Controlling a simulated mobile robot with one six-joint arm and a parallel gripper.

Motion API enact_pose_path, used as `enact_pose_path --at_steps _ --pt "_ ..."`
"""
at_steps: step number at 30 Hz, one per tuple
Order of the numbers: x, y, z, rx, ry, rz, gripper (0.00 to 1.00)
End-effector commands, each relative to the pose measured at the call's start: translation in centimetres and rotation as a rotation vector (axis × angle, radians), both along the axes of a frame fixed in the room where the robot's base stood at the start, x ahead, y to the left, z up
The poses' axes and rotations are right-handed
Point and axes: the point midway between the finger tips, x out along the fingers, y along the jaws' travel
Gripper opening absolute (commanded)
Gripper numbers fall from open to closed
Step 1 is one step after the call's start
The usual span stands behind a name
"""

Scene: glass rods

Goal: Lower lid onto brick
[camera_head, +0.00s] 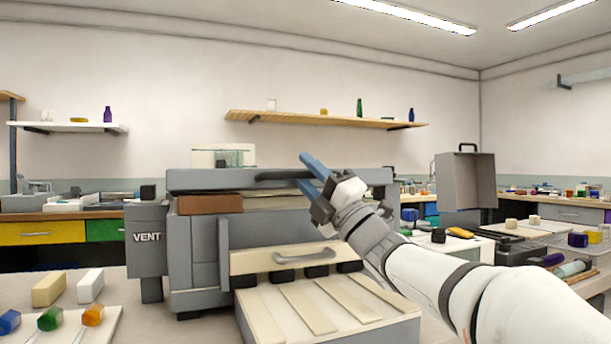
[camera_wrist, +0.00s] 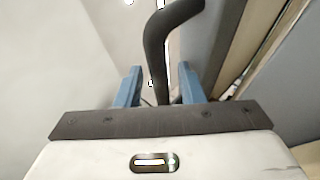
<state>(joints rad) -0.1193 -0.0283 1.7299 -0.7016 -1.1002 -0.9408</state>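The grey kiln lid (camera_head: 215,180) lies nearly level above the kiln body (camera_head: 195,260) in the head view. A red-brown brick (camera_head: 209,204) sits under the lid's left front part; I cannot tell for sure whether they touch. A narrow gap shows between lid and body. The lid's dark handle (camera_head: 280,176) sticks out at the front. My gripper (camera_head: 309,174) is at the handle, its blue fingers apart. In the wrist view, the handle (camera_wrist: 157,60) passes between the fingertips of my gripper (camera_wrist: 160,80), with space on both sides.
A VENT box (camera_head: 147,238) stands left of the kiln. In front is a tray with pale slats (camera_head: 310,305) and a handled front panel (camera_head: 290,258). Colored glass pieces (camera_head: 50,318) and pale blocks (camera_head: 48,289) lie at the lower left. A grey box (camera_head: 467,181) stands at the right.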

Motion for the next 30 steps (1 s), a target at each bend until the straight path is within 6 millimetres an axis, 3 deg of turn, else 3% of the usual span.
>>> enact_pose_path --at_steps 8,13,15,24,30 --pt "-0.1 -0.1 -0.2 -0.001 0.002 0.001 0.36" --pt "-1.0 -1.3 -1.0 -0.001 0.003 -0.002 0.36" --pt "-1.6 -2.2 -1.7 0.0 0.003 -0.003 0.36" --pt "-5.9 -8.1 -1.6 0.001 -0.001 -0.005 0.36" --pt "-7.8 -10.6 -1.7 0.001 -0.001 -0.002 0.36"
